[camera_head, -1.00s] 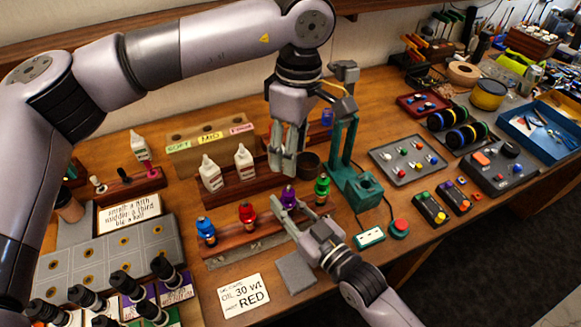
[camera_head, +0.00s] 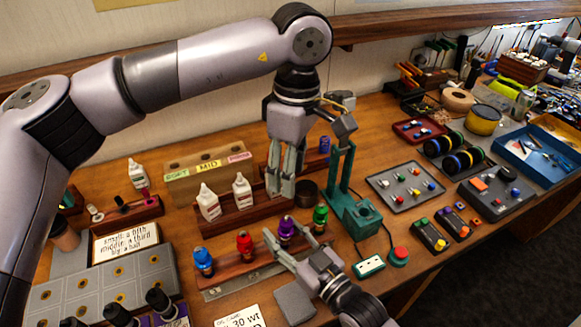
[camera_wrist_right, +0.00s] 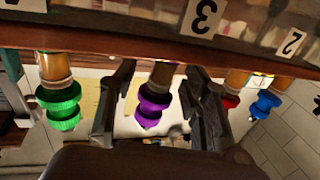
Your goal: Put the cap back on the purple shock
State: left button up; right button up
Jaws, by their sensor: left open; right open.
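The purple shock (camera_head: 287,228) stands in a wooden rack (camera_head: 225,275) between the red and green shocks. In the right wrist view the purple shock (camera_wrist_right: 153,98) is between the two spread fingers of my right gripper (camera_wrist_right: 160,108), with gaps on both sides. In the head view my right gripper (camera_head: 292,246) is open at the front of the rack by the purple shock. My left gripper (camera_head: 280,190) is open and points down above and behind the rack, with nothing seen in it. I cannot make out a separate purple cap.
Red (camera_head: 244,244), blue (camera_head: 203,262) and green (camera_head: 320,218) shocks share the rack. White bottles (camera_head: 208,203) stand behind it. A dark round cup (camera_head: 306,191) is beside my left gripper. A green stand (camera_head: 357,215) rises to the right.

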jog(key=v, duration=1.2)
